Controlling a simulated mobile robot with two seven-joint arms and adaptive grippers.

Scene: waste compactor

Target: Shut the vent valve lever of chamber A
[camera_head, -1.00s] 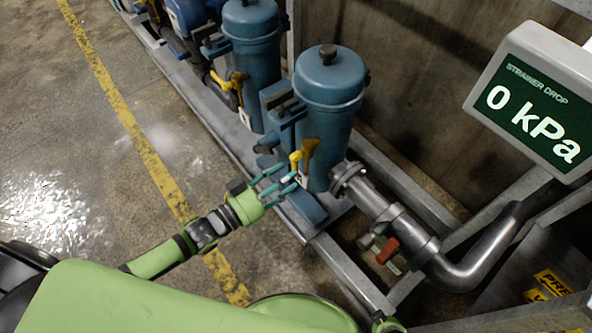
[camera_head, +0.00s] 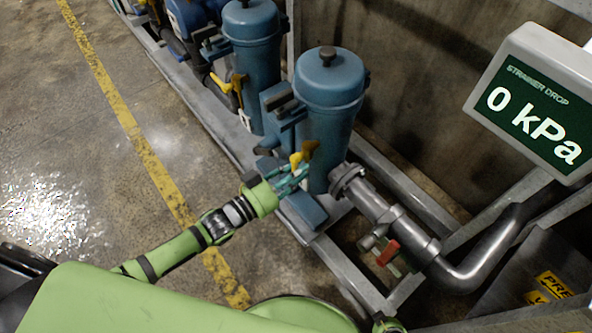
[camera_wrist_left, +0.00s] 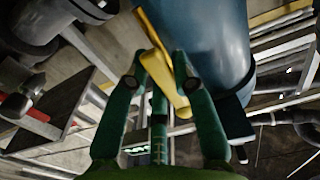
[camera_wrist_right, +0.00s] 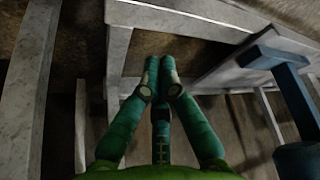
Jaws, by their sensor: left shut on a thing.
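A blue strainer chamber (camera_head: 325,110) with a domed lid stands nearest, with a yellow lever (camera_head: 302,155) low on its left side. My left gripper (camera_head: 292,176) is at this lever. In the left wrist view the lever (camera_wrist_left: 157,62) lies between the fingers of the left gripper (camera_wrist_left: 160,75), which is shut on it. A second blue chamber (camera_head: 252,70) with its own yellow lever (camera_head: 238,88) stands behind. I cannot read which chamber is A.
A gauge sign (camera_head: 535,105) reads "STRAINER DROP 0 kPa". A metal pipe (camera_head: 400,230) with a red-handled valve (camera_head: 387,252) runs right of the near chamber. A steel frame (camera_head: 345,272) surrounds the base. Open floor with a yellow line (camera_head: 145,150) lies to the left.

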